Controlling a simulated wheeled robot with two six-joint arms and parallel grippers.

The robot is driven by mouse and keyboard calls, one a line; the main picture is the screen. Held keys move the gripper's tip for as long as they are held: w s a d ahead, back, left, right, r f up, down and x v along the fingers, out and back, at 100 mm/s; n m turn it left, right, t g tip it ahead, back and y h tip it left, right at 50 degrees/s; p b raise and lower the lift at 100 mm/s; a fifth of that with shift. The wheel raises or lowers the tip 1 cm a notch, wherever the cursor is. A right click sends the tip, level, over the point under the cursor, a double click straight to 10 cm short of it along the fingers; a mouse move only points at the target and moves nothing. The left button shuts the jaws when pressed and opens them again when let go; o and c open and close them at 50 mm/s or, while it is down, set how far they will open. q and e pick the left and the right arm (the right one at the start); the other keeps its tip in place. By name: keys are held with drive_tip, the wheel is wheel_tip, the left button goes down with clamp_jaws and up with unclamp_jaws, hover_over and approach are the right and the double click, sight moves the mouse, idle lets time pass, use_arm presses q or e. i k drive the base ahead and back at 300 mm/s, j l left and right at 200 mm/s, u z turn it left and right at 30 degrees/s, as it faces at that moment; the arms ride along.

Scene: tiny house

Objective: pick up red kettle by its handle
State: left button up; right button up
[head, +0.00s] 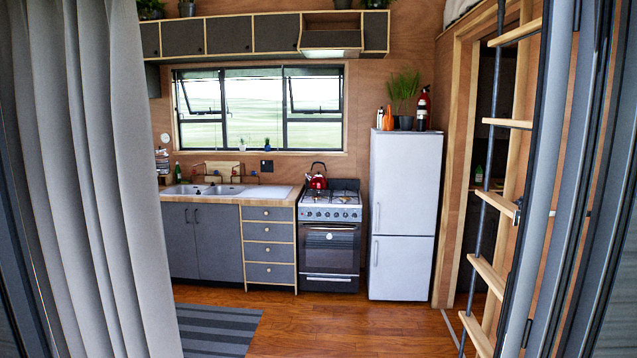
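The red kettle (317,182) stands upright on the back left of the stove top (345,198), across the room. Its dark handle (318,165) arches above the body. The kettle is small at this distance, so its fine details are hard to make out. Neither of my grippers shows in the head view.
A grey curtain (105,150) hangs at the left, and door frames with a ladder (490,190) stand at the right. Wooden floor (335,328) lies open before the stove, with a striped rug (215,330) at left. A white fridge (403,215) stands right of the stove.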

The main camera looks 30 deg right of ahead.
sight(316, 183)
drive_tip(key=i+l+z, duration=0.3)
drive_tip(key=i, duration=0.2)
drive_tip(key=i+z, duration=0.45)
drive_tip(key=i, duration=3.15)
drive_tip(key=i+j+z, duration=0.1)
drive_tip(key=i, duration=1.7)
